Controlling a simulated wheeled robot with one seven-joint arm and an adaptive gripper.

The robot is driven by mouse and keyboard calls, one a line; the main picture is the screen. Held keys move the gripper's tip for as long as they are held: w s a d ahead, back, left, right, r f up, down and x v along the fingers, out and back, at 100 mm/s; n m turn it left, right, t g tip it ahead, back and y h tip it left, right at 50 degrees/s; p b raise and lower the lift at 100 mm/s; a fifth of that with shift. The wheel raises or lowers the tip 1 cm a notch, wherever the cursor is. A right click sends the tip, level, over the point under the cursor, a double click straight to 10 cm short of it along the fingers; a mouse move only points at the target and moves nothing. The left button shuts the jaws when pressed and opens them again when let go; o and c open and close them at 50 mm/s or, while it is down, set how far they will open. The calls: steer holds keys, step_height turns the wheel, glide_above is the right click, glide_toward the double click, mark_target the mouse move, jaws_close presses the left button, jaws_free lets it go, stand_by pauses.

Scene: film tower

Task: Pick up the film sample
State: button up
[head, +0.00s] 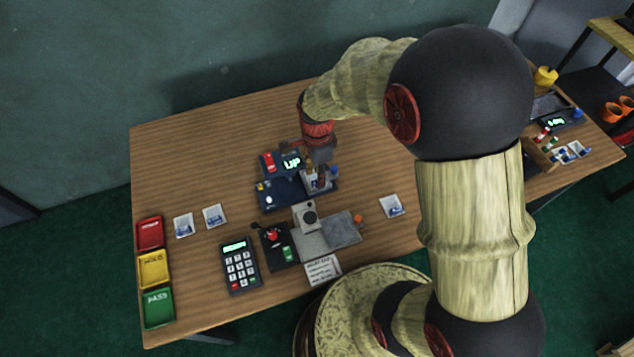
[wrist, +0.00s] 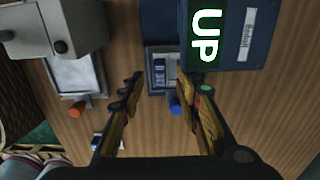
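A small blue-and-white piece that looks like the film sample (wrist: 159,72) lies in a light grey holder (wrist: 150,55) beside the dark blue device with the lit "UP" display (wrist: 207,35). In the head view that device (head: 280,192) stands mid-table, with the holder (head: 318,187) at its right side. Similar blue pieces lie in white trays, so I cannot be sure which one is meant. My gripper (wrist: 166,82) is open and empty, pointing down above the holder, its fingers to either side of the piece in the picture. In the head view its fingertips are hard to make out.
A blue knob (wrist: 175,106) sits close to the right finger. A grey box (head: 306,215) and plate with an orange knob (head: 357,218) stand nearby. White trays (head: 183,226) (head: 391,206), a keypad (head: 240,266) and coloured bins (head: 153,269) are around. The table's back left is clear.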

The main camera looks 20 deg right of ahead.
mark_target(316, 177)
step_height(316, 177, down, 3)
steer(key=shift+r+b, duration=0.15)
steer(key=shift+b, duration=0.15)
steer(key=shift+r, duration=0.1)
steer(key=shift+c, duration=0.2)
steer(key=c, duration=0.7)
jaws_close()
